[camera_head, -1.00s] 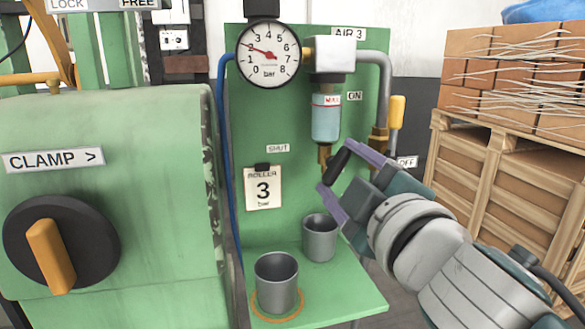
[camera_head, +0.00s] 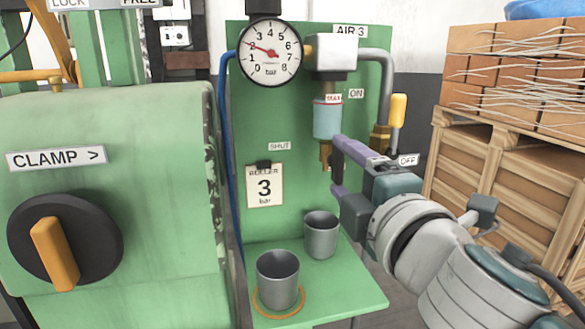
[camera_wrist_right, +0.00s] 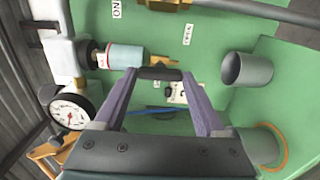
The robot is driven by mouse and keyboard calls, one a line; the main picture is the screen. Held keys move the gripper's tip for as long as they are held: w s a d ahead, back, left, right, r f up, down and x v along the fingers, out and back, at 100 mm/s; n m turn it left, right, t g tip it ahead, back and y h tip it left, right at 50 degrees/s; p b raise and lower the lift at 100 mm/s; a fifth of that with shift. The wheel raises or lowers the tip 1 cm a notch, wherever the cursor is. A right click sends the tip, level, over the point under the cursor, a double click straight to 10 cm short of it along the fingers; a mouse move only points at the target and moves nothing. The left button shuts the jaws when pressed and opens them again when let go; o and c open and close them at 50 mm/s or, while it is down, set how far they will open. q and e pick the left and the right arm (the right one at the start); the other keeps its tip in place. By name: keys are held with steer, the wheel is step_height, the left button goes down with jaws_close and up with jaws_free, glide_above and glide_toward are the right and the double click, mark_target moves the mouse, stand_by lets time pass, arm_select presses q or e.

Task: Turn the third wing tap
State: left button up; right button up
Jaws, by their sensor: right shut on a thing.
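The wing tap's black handle (camera_head: 337,163) is at the brass drain fitting (camera_head: 326,152) under the blue bowl (camera_head: 327,118) on the green AIR 3 panel. My right gripper (camera_head: 339,168) has its purple fingers on either end of the handle. In the right wrist view the handle (camera_wrist_right: 160,73) spans between the fingertips (camera_wrist_right: 160,80), just by the brass fitting (camera_wrist_right: 148,60). The gauge (camera_head: 270,53) needle points near 2. A card (camera_head: 264,187) reads ROLLER 3 bar. My left gripper is out of view.
Two grey cups (camera_head: 278,280) (camera_head: 321,234) stand on the green shelf (camera_head: 350,292), the front one on an orange ring. A yellow-handled lever (camera_head: 398,110) stands between ON and OFF labels. A CLAMP knob (camera_head: 60,245) is at left, crates (camera_head: 510,170) at right.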

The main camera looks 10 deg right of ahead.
stand_by(0.3)
steer(key=o, duration=1.3)
steer(key=s, duration=1)
steer(key=shift+d+b, duration=0.2)
steer(key=shift+b, duration=0.15)
